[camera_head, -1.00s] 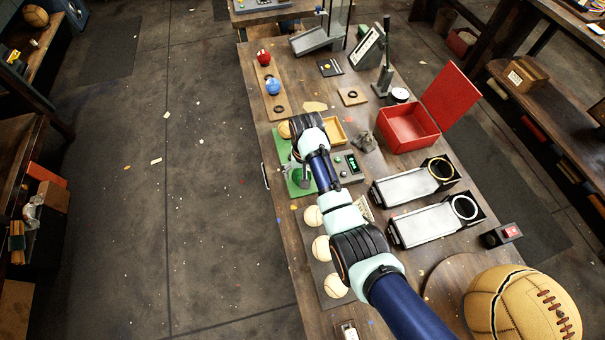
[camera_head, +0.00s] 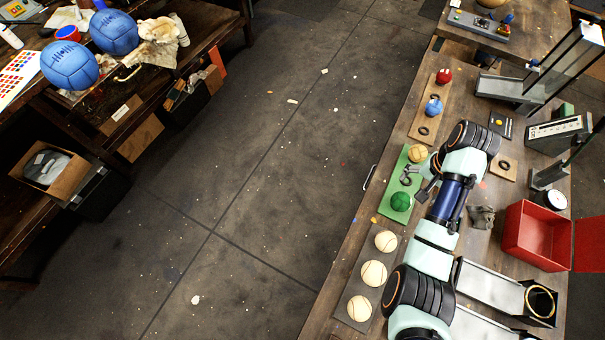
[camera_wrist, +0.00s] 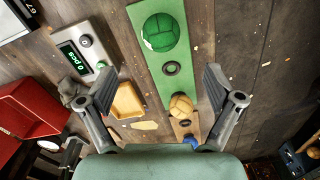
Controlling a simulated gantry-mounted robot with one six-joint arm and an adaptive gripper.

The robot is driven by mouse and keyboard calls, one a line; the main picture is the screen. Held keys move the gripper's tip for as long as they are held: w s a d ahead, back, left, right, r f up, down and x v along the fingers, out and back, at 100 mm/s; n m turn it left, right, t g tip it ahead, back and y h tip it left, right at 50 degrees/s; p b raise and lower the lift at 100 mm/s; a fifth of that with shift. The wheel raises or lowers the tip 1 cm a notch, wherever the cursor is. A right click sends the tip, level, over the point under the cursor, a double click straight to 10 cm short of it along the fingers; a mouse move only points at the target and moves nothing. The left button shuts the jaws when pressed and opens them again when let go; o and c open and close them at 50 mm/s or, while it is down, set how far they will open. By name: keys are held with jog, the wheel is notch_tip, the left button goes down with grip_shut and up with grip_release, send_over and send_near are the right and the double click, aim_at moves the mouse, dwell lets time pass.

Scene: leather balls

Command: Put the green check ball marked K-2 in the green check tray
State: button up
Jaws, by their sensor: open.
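A green ball (camera_head: 400,201) sits at the near end of a green board (camera_head: 391,185); it also shows in the wrist view (camera_wrist: 159,32). No K-2 mark is legible. The board, the only green holder I see, also bears a dark ring (camera_wrist: 171,68) and a tan ball (camera_wrist: 181,106) at its other end. My gripper (camera_wrist: 159,80) is open and empty, its fingers spread wide over the board. The green ball lies beyond the fingertips, toward the top of the wrist view. In the head view my gripper (camera_head: 424,186) is beside the board's right edge, partly hidden by my arm.
A small yellow tray (camera_wrist: 128,102) and a grey counter box (camera_wrist: 86,50) reading "0 pcs" lie left of the board. Several items crowd the bench: white balls (camera_head: 373,273), a red open box (camera_head: 537,236), a board with red and blue balls (camera_head: 425,118).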

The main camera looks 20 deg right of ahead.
jog(key=w+a+r+n+t+h, duration=0.15)
jog(key=w+a, duration=0.25)
jog(key=a, duration=0.4)
jog(key=w+a+r+n+t, duration=0.2)
jog(key=w+a+n+t, duration=0.1)
jog(key=w+a, duration=0.3)
jog(key=w+a+r+n+t+h, duration=0.1)
jog(key=w+a+r+n+t, duration=0.15)
jog(key=a, duration=0.65)
jog(key=s+a+r+n+t+y, duration=0.1)
jog(key=s+a+r+n+t, duration=0.1)
jog(key=a+r, duration=0.3)
jog(key=s+a+r+n+t+y, duration=0.1)
jog(key=a+r, duration=0.5)
jog(key=a, duration=0.8)
jog(key=s+n+t, duration=0.1)
jog(key=n+t, duration=0.1)
jog(key=n, duration=0.1)
jog(key=shift+s+r, duration=0.2)
jog(key=shift+s, duration=0.05)
